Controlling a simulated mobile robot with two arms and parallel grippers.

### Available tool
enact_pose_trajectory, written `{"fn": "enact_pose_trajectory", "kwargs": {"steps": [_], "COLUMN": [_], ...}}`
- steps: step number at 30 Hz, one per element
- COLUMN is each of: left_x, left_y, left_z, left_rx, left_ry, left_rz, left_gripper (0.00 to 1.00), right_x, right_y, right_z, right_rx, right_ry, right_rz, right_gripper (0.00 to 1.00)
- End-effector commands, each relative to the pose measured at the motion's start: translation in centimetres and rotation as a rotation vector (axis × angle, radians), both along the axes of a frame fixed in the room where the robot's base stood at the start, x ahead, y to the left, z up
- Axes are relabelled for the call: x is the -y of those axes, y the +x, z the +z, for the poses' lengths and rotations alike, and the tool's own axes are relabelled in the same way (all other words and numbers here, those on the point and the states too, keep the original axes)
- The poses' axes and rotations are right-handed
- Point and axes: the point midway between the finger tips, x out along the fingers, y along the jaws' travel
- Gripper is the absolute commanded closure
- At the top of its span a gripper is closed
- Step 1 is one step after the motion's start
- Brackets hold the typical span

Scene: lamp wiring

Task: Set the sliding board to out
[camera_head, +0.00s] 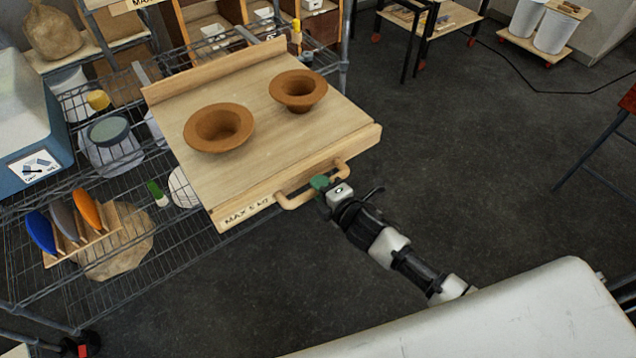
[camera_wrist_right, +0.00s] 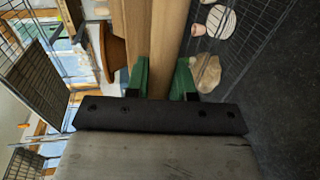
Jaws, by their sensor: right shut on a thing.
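The sliding board (camera_head: 262,122) is a pale wooden board that juts out from the wire shelf over the floor. It has a raised lip at the back and a front edge marked "MAX 5 KG". A wooden bar handle (camera_head: 296,199) is fixed to its front edge. My right gripper (camera_head: 320,184) has green fingers and is shut on the handle near its right part. In the right wrist view the green fingers (camera_wrist_right: 160,78) stand on either side of the wooden piece. My left gripper is not in view.
Two brown flared bowls, one left (camera_head: 219,128) and one right (camera_head: 298,90), stand on the board. The wire shelf (camera_head: 75,270) holds colored discs in a wooden rack (camera_head: 118,222) and sacks.

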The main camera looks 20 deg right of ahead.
Motion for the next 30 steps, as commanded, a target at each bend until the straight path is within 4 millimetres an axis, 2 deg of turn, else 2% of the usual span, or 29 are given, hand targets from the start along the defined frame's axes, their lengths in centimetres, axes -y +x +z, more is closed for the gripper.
{"fn": "enact_pose_trajectory", "kwargs": {"steps": [11,12,16,25,30], "left_x": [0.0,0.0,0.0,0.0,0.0], "left_y": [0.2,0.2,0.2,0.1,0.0], "left_z": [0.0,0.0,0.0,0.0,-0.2], "left_rx": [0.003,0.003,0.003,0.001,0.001], "left_ry": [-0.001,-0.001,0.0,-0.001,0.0], "left_rz": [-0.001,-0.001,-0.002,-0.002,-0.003], "left_gripper": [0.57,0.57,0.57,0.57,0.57], "right_x": [0.1,0.1,0.1,0.1,0.7], "right_y": [-0.3,-0.3,-0.3,-0.3,-1.9], "right_z": [-0.4,-0.4,-0.3,-0.1,0.1], "right_rx": [-0.007,-0.008,-0.006,-0.003,-0.004], "right_ry": [-0.002,-0.002,-0.002,-0.001,-0.002], "right_rz": [0.002,0.002,0.002,0.002,0.002], "right_gripper": [1.0,0.72,0.52,0.52,0.52]}}
